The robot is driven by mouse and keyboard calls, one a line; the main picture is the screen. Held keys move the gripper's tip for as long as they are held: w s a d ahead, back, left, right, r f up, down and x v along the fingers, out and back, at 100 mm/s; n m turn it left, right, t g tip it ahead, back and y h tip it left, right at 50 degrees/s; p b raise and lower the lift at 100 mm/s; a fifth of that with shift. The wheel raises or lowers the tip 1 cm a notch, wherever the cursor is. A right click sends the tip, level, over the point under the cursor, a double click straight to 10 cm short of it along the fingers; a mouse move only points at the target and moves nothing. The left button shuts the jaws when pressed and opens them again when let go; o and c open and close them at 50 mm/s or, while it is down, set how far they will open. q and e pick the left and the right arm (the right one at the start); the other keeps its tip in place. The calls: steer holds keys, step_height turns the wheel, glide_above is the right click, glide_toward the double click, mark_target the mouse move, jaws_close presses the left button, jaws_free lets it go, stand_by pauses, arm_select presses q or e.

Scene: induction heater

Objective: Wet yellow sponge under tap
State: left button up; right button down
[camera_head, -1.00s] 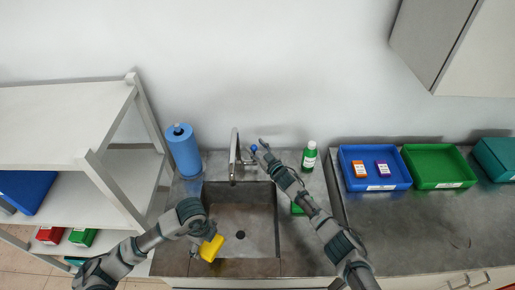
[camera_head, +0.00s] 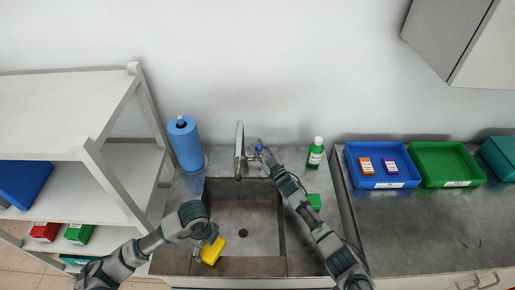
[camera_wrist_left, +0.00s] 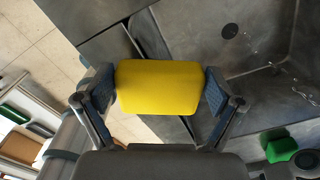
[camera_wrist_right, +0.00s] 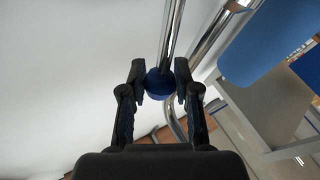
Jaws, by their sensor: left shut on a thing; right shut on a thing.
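The yellow sponge (camera_head: 211,251) is held by my left gripper (camera_head: 208,240) over the front left edge of the sink (camera_head: 243,215). In the left wrist view the sponge (camera_wrist_left: 158,87) sits squarely between the two finger pads. The tap (camera_head: 239,150) rises at the back of the sink, with its spout apart from the sponge. My right gripper (camera_head: 262,150) is at the tap's blue knob, to the right of the spout. In the right wrist view its fingertips close around the blue knob (camera_wrist_right: 160,84). Water droplets or glints show in the basin in the left wrist view.
A blue paper roll (camera_head: 186,143) stands left of the tap. A green bottle (camera_head: 315,153) and a green sponge (camera_head: 314,201) are right of the sink, close to my right arm. Blue (camera_head: 411,178) and green (camera_head: 425,182) trays lie further right. White shelves (camera_head: 122,205) stand left.

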steer(key=shift+f, duration=0.2)
steer(key=c, duration=0.8)
jaws_free()
steer(key=shift+d, duration=0.1)
steer(key=shift+r, duration=0.1)
steer(key=shift+r, duration=0.35)
step_height(320, 180, up, 9)
